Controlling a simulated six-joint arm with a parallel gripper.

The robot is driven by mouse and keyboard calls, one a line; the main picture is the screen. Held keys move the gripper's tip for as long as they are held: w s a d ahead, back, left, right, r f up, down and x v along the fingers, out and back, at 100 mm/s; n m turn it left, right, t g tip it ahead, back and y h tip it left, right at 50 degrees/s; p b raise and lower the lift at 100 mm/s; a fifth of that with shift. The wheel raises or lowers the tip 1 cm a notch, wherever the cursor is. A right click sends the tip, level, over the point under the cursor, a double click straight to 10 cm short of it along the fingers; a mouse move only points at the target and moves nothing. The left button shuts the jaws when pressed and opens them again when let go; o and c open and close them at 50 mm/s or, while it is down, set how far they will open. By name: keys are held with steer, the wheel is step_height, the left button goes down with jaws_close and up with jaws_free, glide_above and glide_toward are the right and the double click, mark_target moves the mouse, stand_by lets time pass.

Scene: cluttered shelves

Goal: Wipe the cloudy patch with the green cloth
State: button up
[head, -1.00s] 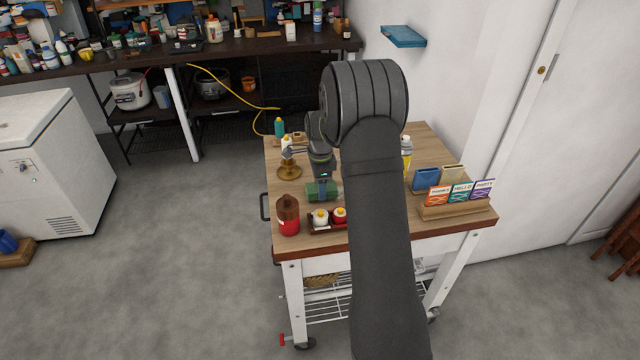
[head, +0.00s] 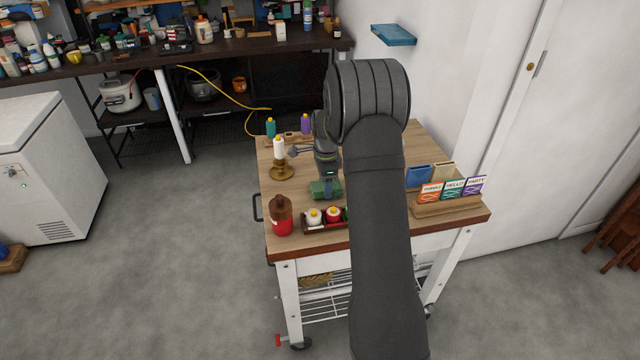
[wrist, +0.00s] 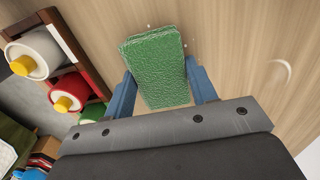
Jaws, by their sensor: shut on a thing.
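My gripper (head: 325,179) is shut on the green cloth (head: 326,190), a thick block-like pad, low over the wooden cart top. In the wrist view the cloth (wrist: 155,68) sits between the two blue fingers of my gripper (wrist: 163,88) and sticks out past them. I cannot tell whether it touches the wood. A faint whitish curved mark (wrist: 283,72), perhaps part of the cloudy patch, shows on the wood to the right of the cloth in the wrist view. A few tiny pale specks lie close around the cloth. My arm hides part of the cart top.
A rack of paint bottles (head: 324,220) and a red-brown bottle (head: 281,216) stand at the front left. A candle in a brass holder (head: 281,172) is left of my gripper. A card holder (head: 447,204) is at the right. Purple (head: 306,123) and teal bottles (head: 271,128) stand behind.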

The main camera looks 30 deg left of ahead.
mark_target(313, 187)
steer(key=shift+w+d+f, duration=0.15)
steer(key=shift+w+d, duration=1.25)
steer(key=shift+d, duration=0.05)
steer(key=shift+w+d, duration=0.8)
steer(key=shift+s+a, duration=3.55)
steer(key=shift+a, duration=0.05)
steer(key=shift+r, duration=0.2)
steer(key=shift+r, duration=3.45)
steer(key=shift+w, duration=0.15)
